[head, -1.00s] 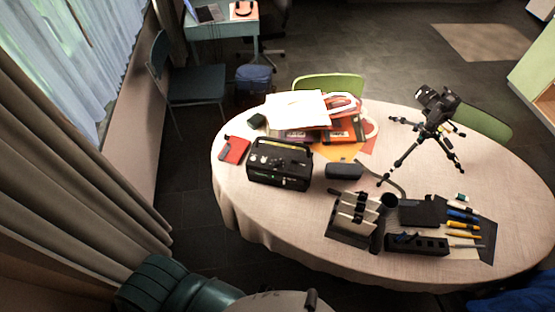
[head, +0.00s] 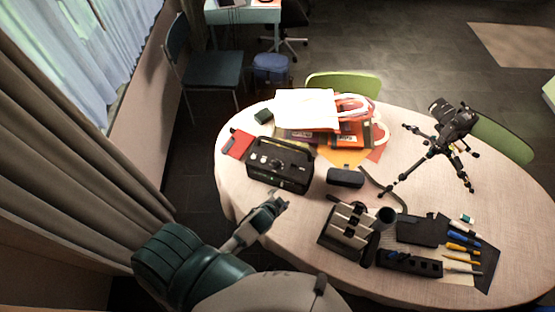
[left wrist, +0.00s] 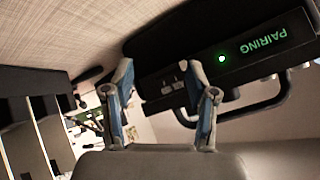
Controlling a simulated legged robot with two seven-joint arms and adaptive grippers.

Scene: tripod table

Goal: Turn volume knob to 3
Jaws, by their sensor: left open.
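The black radio-like device (head: 280,165) stands at the left of the round table, with knobs on its top and a handle. I cannot read any knob's setting. In the left wrist view the device (left wrist: 170,55) fills the upper right, with a lit green dot and the word PAIRING. My left gripper (head: 279,202) is open and empty, at the table's near left edge, just in front of the device and apart from it. Its two blue-padded fingers (left wrist: 168,103) show in the wrist view. The right gripper is not in view.
The cloth-covered table (head: 240,205) also holds a red notebook (head: 236,144), a dark case (head: 345,178), a black-and-cream holder (head: 348,232), a camera tripod (head: 440,145), a white bag (head: 305,108) and several pens. The tabletop between gripper and device is clear.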

